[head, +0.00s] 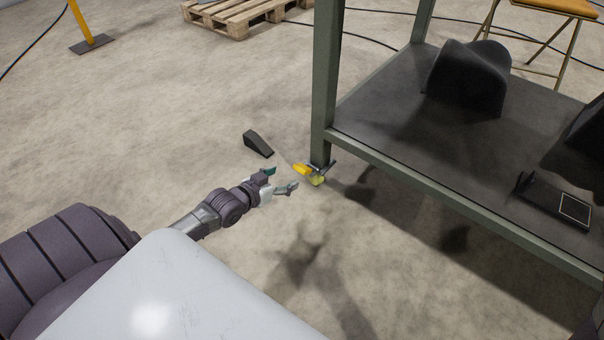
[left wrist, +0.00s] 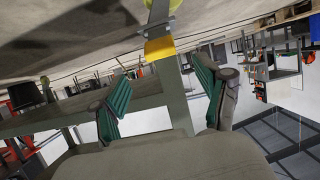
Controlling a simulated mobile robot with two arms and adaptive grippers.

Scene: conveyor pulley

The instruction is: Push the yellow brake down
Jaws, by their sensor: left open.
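The yellow brake (head: 302,169) is a small pedal on the caster at the foot of the green-grey cart's near-left leg. The caster wheel (head: 317,180) is yellow-green. My left gripper (head: 281,179) is open and empty, low over the floor just left of the brake, with a gap between them. In the left wrist view, which is upside down, the brake (left wrist: 159,48) lies beyond and between the two green-padded fingertips, near the top. My left gripper (left wrist: 163,95) is spread wide there. My right gripper is not in view.
The cart (head: 320,90) has a dark lower shelf with dark covered shapes and a small black device (head: 555,200). A black wedge (head: 258,143) lies on the floor behind the gripper. A wooden pallet (head: 240,18) is farther back.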

